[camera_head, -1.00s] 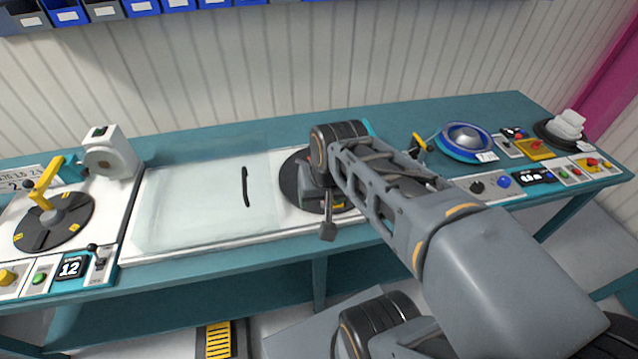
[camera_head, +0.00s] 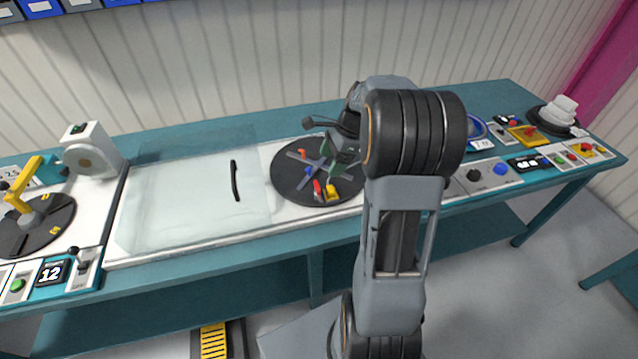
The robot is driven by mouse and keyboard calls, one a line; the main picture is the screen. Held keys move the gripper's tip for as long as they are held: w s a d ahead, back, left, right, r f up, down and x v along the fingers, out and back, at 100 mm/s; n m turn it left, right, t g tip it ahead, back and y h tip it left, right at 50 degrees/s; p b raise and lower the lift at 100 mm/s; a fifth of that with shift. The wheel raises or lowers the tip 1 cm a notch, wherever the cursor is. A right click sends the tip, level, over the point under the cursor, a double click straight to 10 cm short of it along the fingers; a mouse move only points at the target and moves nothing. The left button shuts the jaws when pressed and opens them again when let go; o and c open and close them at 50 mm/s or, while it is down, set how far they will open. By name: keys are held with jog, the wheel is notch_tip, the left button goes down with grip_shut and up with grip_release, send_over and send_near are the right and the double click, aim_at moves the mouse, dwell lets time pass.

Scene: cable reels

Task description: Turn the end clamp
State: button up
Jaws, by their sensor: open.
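A black round turntable (camera_head: 290,188) lies on the bench with a grey cross-shaped piece (camera_head: 318,166) in its middle. Small coloured parts sit around the cross: an orange one, a blue one (camera_head: 309,173), a red one (camera_head: 317,190) and a yellow one (camera_head: 332,192). I cannot tell which of these is the end clamp. My gripper (camera_head: 322,140) is open above the far right part of the turntable, with one dark fingertip reaching left past its back edge. My arm hides the turntable's right side. Whether the gripper touches anything is unclear.
A clear panel with a black handle (camera_head: 235,181) covers the bench left of the turntable. A yellow crank (camera_head: 27,190) and a white unit (camera_head: 92,152) stand further left. A blue reel (camera_head: 476,127), a yellow part and control buttons are to the right. A white wall rises behind.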

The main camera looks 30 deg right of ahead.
aim_at(318, 184)
jog(key=x, duration=0.9)
jog(key=c, duration=0.9)
